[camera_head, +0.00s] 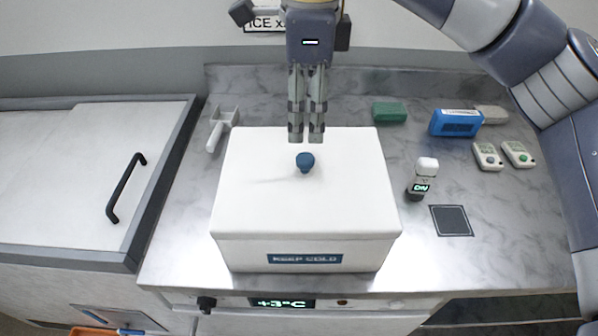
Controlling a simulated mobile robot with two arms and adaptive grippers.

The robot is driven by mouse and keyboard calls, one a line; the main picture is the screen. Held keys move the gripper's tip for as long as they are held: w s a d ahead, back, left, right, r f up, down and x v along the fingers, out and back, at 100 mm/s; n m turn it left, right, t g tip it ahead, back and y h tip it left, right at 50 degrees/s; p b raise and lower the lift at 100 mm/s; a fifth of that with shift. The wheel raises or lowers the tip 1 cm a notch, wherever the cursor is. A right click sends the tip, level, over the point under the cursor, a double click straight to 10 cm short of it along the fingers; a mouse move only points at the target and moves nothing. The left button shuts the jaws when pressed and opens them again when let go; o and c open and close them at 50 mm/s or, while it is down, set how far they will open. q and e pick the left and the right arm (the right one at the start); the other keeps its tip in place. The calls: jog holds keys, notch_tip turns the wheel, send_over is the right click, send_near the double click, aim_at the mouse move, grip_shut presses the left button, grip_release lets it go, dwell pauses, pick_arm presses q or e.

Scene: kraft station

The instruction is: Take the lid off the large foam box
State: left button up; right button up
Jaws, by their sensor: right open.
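The large foam box (240,256) is white with a "KEEP COLD" label and stands on the marble counter. Its white lid (345,195) sits on top, with a round blue knob (305,162) near the middle. My right gripper (306,138) points down from above, its fingertips a little behind and above the knob in the picture. It is open by a narrow gap and holds nothing; it looks apart from the knob. My left gripper is not in view.
A white scoop-like tool (219,130) lies left of the box. A small bottle (423,180), a dark square pad (451,220), a blue box (456,123), a green block (389,112) and two small devices (487,156) are at right. A handled hatch (60,180) is at far left.

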jog(key=shift+d+f, duration=0.25)
jog(key=shift+f, duration=0.15)
send_over(305, 158)
jog(key=f, duration=0.2)
jog(key=f+p, duration=0.1)
jog(key=f, duration=0.1)
jog(key=shift+s+d+f, duration=0.1)
jog(key=shift+s+d, duration=0.05)
jog(key=shift+d, duration=0.15)
jog(key=f, duration=0.1)
jog(key=f+p, duration=0.1)
jog(key=f, duration=0.1)
jog(key=f+p, duration=0.1)
jog(key=f, duration=0.1)
jog(key=shift+a, duration=0.25)
jog(key=shift+f, duration=0.2)
jog(key=c, duration=1.2)
